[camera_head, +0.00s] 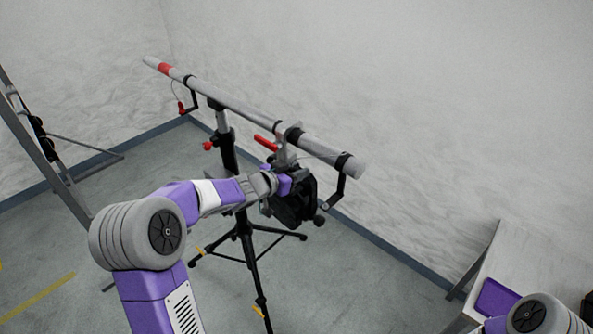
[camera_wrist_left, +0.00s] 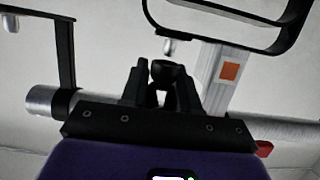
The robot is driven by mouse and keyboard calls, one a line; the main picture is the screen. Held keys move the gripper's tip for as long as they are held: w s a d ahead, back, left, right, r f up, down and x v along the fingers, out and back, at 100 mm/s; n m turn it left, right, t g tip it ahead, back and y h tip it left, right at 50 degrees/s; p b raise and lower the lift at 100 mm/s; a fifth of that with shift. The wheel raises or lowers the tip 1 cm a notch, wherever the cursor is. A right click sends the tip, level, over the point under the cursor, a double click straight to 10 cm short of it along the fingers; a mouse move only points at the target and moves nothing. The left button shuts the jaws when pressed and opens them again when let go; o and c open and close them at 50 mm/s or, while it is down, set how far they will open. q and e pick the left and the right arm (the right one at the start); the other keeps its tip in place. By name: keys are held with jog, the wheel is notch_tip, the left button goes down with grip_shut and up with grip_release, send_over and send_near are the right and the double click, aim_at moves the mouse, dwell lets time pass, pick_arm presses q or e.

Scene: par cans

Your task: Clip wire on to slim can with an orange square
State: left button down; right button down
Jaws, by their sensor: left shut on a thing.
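My left gripper (camera_head: 287,180) reaches in under the right part of the bar, beside a black can light (camera_head: 293,205) hanging there. In the left wrist view, its dark fingers (camera_wrist_left: 161,88) are closed on a small dark piece (camera_wrist_left: 168,70); it may be the wire's clip, but I cannot tell. Just right of the fingers, a light grey upright part carries an orange square (camera_wrist_left: 229,72). A black frame (camera_wrist_left: 275,50) spans above it. A thin wire seems to run near the bar's clamp; its ends are unclear. My right gripper is out of view.
The grey bar (camera_head: 240,106) slopes across a black tripod (camera_head: 243,228), with black brackets and red handles on it. A ladder-like frame (camera_head: 40,145) stands left.

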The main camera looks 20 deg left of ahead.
pick_arm(q)
jog(key=shift+f+b, duration=0.55)
jog(key=shift+f, duration=0.35)
dwell(1.0)
jog(key=c, duration=0.8)
grip_release()
jog(key=shift+o, duration=0.2)
jog(key=v, duration=0.7)
jog(key=shift+s, duration=0.25)
